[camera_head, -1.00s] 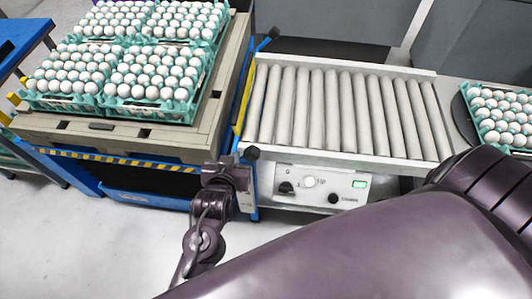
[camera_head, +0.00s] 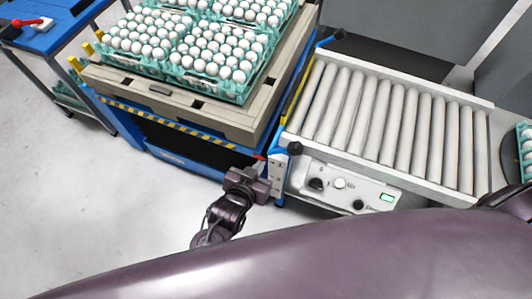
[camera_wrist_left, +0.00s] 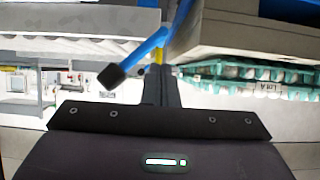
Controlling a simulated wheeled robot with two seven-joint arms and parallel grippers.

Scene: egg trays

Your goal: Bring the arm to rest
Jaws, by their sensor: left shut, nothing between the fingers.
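My left gripper (camera_head: 260,164) is in the middle of the head view, in front of the gap between the blue pallet stand and the roller conveyor. In the left wrist view its dark fingers (camera_wrist_left: 161,85) are together with nothing between them. No egg tray is in its grasp. My right gripper is out of view; a large purple part of my own body fills the bottom of the head view.
Teal egg trays (camera_head: 237,92) full of eggs sit on a beige pallet (camera_head: 187,105) on the blue stand (camera_head: 185,150). The roller conveyor (camera_head: 385,118) is bare. A control panel (camera_head: 340,186) faces me. Another egg tray (camera_head: 525,150) shows at the right edge. The floor (camera_head: 80,200) at left is clear.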

